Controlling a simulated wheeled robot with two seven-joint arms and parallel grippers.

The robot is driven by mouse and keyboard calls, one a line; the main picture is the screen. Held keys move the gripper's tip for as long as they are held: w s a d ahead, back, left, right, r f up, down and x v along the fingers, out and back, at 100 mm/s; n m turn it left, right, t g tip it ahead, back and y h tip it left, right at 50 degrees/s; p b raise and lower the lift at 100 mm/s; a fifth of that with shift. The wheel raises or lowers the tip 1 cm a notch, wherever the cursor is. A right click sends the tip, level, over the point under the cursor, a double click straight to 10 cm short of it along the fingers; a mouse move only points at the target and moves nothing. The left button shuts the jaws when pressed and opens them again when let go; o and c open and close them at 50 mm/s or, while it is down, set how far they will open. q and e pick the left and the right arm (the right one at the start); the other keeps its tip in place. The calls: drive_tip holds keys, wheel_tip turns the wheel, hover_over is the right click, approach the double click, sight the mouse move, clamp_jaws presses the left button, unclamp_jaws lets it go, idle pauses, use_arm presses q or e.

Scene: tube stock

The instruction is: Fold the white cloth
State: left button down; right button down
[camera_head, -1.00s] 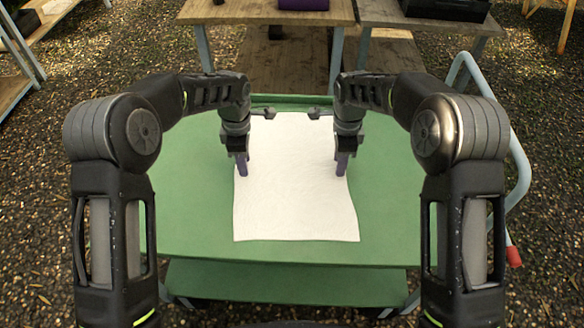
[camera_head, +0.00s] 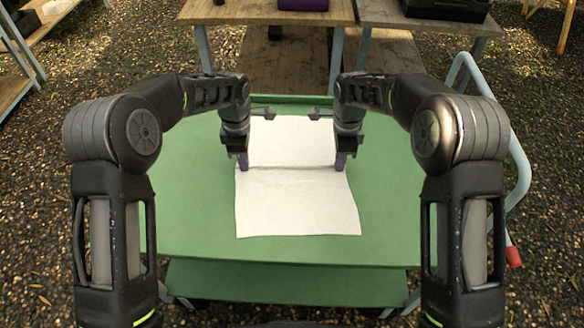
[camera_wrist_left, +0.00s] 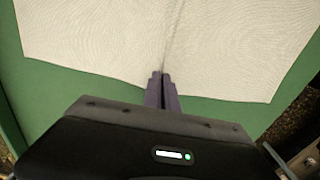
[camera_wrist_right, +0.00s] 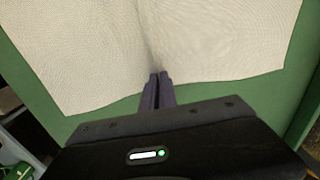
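The white cloth (camera_head: 295,205) lies on the green cart top, with a raised crease running across it between my two grippers. My left gripper (camera_head: 243,163) is at the cloth's left edge, and my right gripper (camera_head: 340,162) is at its right edge. In the left wrist view the purple fingers (camera_wrist_left: 161,80) are closed together on the cloth's (camera_wrist_left: 90,40) edge, where a ridge starts. In the right wrist view the fingers (camera_wrist_right: 159,80) are likewise closed on the edge of the cloth (camera_wrist_right: 220,40) at a ridge. Any cloth between the fingertips is mostly hidden.
The green cart top (camera_head: 190,200) is bare around the cloth, with a lower green shelf (camera_head: 285,282) in front. A light blue handle (camera_head: 520,170) with a red end is on the right. Wooden tables (camera_head: 265,12) stand behind.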

idle(0.7)
